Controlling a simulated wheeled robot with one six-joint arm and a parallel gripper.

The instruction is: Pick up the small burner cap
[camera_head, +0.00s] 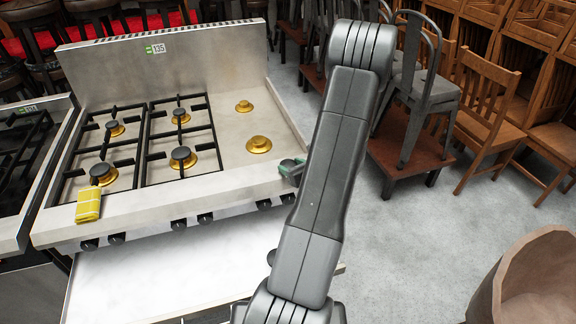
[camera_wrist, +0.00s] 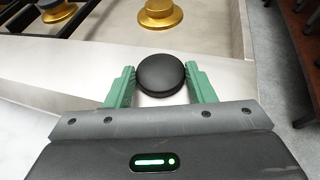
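The loose black burner cap (camera_wrist: 160,75) is round and domed. In the wrist view it sits between the two green fingertips of my gripper (camera_wrist: 160,68), which reach its left and right edges. Whether the fingers press on it or only stand around it, I cannot tell. In the head view my gripper (camera_head: 291,172) is at the right end of the stove's front edge, with the dark cap (camera_head: 289,163) small and partly hidden there. Two brass burners without caps stand on the right stove top: a smaller one at the back (camera_head: 244,106) and a larger one nearer (camera_head: 258,144).
The steel stove (camera_head: 230,185) has black grates over several capped burners on its left. A yellow cloth or sponge (camera_head: 88,204) lies on its front left edge. Stacked chairs (camera_head: 487,110) stand at the right, with a brown round container (camera_head: 530,280) at lower right.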

